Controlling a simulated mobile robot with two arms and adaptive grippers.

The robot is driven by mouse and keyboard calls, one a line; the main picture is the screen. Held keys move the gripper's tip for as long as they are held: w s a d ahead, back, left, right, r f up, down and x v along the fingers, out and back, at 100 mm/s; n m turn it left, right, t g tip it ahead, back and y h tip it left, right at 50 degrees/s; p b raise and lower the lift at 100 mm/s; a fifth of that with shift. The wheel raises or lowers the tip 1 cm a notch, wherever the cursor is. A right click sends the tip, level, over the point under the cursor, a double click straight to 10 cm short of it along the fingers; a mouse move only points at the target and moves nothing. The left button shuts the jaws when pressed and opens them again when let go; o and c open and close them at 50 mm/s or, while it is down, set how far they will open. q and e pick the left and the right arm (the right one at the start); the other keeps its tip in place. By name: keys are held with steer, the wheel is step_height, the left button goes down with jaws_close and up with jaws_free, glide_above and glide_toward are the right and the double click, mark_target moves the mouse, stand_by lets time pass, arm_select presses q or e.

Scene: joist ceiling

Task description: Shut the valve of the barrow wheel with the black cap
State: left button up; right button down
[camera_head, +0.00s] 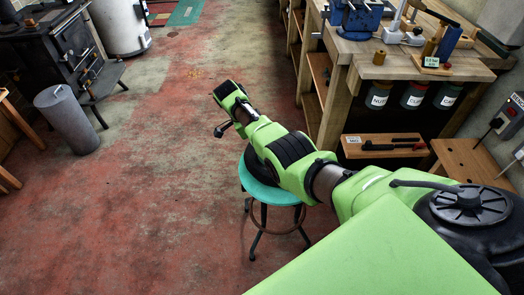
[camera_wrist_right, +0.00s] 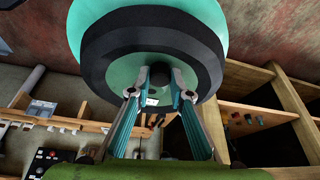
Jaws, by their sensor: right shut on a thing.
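A teal stool (camera_head: 258,190) stands on the floor under my right arm. The barrow wheel (camera_head: 254,163) is a dark shape on its seat, mostly hidden by the arm. In the right wrist view the wheel's black tyre (camera_wrist_right: 100,52) shows against the round teal seat (camera_wrist_right: 203,14). My right gripper (camera_wrist_right: 160,80) is at the wheel, its two fingers closed around a small dark round piece, the black cap (camera_wrist_right: 160,75). The valve stem is not distinguishable, nor whether the cap touches it. The right fingers are hidden in the head view. My left gripper is not in view.
A workbench (camera_head: 435,68) with a blue vise (camera_head: 358,18) and several labelled jars beneath stands at the right. A grey cylinder (camera_head: 67,118) and a black stove (camera_head: 62,45) stand at the left. The red floor (camera_head: 150,200) left of the stool is clear.

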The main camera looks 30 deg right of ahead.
steer(key=shift+w+m, duration=0.15)
steer(key=shift+m, duration=0.15)
steer(key=shift+b, duration=0.3)
steer(key=shift+r, duration=0.15)
steer(key=c, duration=1.8)
jaws_free()
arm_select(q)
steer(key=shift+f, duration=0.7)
arm_select(e)
steer(key=shift+o, duration=0.2)
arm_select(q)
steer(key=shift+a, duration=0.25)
arm_select(e)
steer(key=v, duration=0.8)
steer(key=shift+o, duration=0.2)
